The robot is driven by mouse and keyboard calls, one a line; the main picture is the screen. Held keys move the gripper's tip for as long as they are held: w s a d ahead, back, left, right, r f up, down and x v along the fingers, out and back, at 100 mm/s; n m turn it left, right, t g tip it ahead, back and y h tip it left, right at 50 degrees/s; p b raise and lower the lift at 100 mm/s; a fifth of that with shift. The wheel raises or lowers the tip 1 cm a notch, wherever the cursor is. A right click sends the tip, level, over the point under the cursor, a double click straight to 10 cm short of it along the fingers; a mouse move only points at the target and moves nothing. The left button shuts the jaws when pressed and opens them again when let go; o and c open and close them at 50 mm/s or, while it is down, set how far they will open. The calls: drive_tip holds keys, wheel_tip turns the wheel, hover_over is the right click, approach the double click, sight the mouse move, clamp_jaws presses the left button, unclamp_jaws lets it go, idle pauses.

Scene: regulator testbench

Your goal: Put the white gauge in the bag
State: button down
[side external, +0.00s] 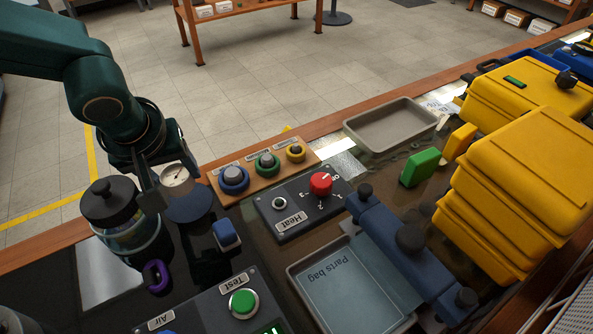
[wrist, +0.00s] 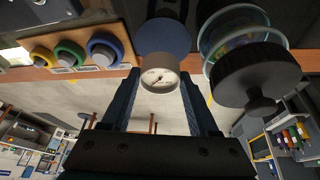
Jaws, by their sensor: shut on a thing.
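The white gauge (side external: 175,176) has a round dial and sits between the fingers of my gripper (side external: 163,188) at the left. The wrist view shows the gauge face (wrist: 160,79) between the two fingertips of my gripper (wrist: 160,88), which is shut on it. A dark blue round piece (side external: 188,205) is just below the gauge; whether they touch cannot be told. The bag (side external: 345,283), flat, bluish and labelled "Parts bag", lies in a grey tray (side external: 297,270) at the front, well to the right of my gripper.
A lidded jar (side external: 110,203) stands close left of my gripper. Blue, green and yellow knobs (side external: 266,163), a Heat panel (side external: 296,205) and a blue clamp-like bar (side external: 400,250) lie around the bag. Yellow cases (side external: 525,190) fill the right. An empty grey tray (side external: 391,124) is at the back.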

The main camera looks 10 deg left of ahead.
wheel_tip(320, 180, up, 16)
drive_tip(key=shift+f, duration=0.2)
idle(0.6)
drive_tip(key=m+g+h, duration=0.3)
drive_tip(key=m+h, duration=0.3)
drive_tip(key=m, duration=1.6)
hover_over(341, 278)
drive_tip(key=a, duration=0.1)
drive_tip(key=f, duration=1.5)
drive_tip(key=shift+s+a, duration=0.15)
drive_tip(key=shift+s, duration=0.05)
drive_tip(key=shift+f, duration=2)
drive_tip(key=shift+f, duration=0.1)
